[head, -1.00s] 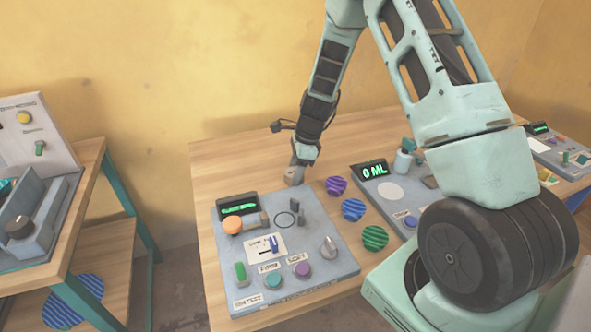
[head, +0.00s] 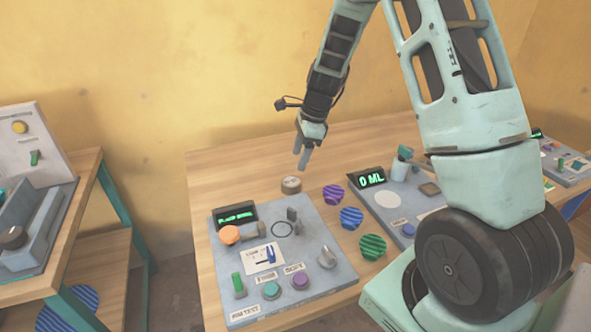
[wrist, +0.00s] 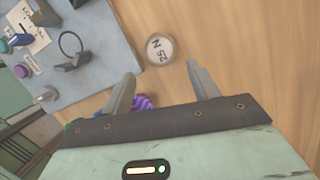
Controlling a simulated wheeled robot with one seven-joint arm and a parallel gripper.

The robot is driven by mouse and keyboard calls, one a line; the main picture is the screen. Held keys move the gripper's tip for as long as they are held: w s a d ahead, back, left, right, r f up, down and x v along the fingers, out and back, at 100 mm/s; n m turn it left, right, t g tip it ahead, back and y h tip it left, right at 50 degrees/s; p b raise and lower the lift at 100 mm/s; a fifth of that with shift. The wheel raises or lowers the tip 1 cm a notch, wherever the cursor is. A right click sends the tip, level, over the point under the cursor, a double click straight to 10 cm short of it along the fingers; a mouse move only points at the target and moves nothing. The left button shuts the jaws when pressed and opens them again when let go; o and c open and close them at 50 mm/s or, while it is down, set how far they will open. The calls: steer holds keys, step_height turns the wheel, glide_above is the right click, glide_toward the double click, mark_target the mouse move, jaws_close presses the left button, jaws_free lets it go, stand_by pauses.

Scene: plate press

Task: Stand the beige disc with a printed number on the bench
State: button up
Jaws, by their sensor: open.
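The beige disc (head: 291,185) rests on the wooden bench (head: 240,170), just behind the grey press panel (head: 222,262). In the wrist view the disc (wrist: 160,48) shows a printed marking that reads like "25 N" and a pale rim. My gripper (head: 303,157) is above the disc, with its fingers open and empty. In the wrist view the gripper (wrist: 160,82) has its two fingers apart, with the disc beyond the fingertips and roughly between them.
The panel carries an orange knob (head: 230,235), a lit display (head: 234,216), a black ring outline and several switches. Purple, blue and green striped discs (head: 372,247) lie to its right. A second panel with a "0 ML" display (head: 371,180) is further right. Bench behind the disc is clear.

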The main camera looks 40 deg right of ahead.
steer(key=s+a+r+n+g, duration=0.1)
steer(key=s+a+r+n, duration=0.3)
steer(key=a, duration=0.3)
steer(key=s+a+r+n, duration=0.2)
steer(key=s+a+n, duration=0.1)
steer(key=a+n, duration=0.3)
steer(key=s+a+r+n+g, duration=0.15)
steer(key=s+a+n, duration=0.25)
steer(key=a, duration=0.4)
steer(key=s+a+r+n+h, duration=0.1)
steer(key=s+a+n, duration=0.3)
steer(key=s+n, duration=0.4)
steer(key=s+a+r+n+h, duration=0.1)
steer(key=s+a+n, duration=0.2)
steer(key=s+n, duration=0.6)
steer(key=shift+s+a+t, duration=0.35)
steer(key=shift+s+t, duration=0.1)
steer(key=shift+s, duration=0.3)
steer(key=shift+r, duration=0.1)
step_height(320, 180, up, 14)
steer(key=w+d+p, duration=0.1)
steer(key=w+p, duration=0.1)
steer(key=p, duration=1.1)
steer(key=shift+p, duration=0.4)
